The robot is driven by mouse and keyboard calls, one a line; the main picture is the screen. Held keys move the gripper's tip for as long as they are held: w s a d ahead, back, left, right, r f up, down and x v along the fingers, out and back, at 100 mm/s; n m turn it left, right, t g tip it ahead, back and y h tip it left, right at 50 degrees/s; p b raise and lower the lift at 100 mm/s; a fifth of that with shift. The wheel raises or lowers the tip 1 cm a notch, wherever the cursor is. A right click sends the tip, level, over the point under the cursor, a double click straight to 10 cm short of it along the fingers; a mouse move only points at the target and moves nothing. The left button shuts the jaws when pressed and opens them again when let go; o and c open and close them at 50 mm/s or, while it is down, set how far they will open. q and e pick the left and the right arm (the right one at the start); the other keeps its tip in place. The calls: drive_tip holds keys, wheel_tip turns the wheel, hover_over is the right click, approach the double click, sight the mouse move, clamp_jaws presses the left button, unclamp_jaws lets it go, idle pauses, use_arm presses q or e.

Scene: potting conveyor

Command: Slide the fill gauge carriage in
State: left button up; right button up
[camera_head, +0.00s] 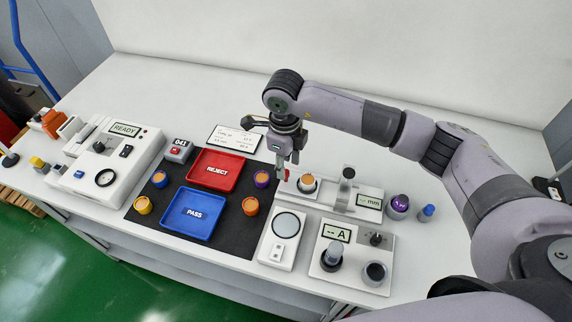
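The fill gauge (368,202) is a white device with a "-- mm" display, right of the middle of the table. An orange-topped pot (307,182) sits at its left end, on what looks like the carriage. A dark-topped post (347,178) stands to the right of the pot. My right gripper (286,171) points down just left of the pot, by a small red part at the gauge's left end. Whether its fingers touch that part, and how far apart they are, is too small to tell. My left gripper is out of view.
A red REJECT tray (217,158) and a blue PASS tray (176,219) lie on a dark mat with several small pots. A white scale (268,254) and a panel marked "A" (322,263) stand in front of the gauge. A purple pot (399,203) is to its right.

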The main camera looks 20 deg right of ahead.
drive_tip(key=shift+f, duration=1.5)
drive_tip(key=shift+w, duration=0.1)
clamp_jaws()
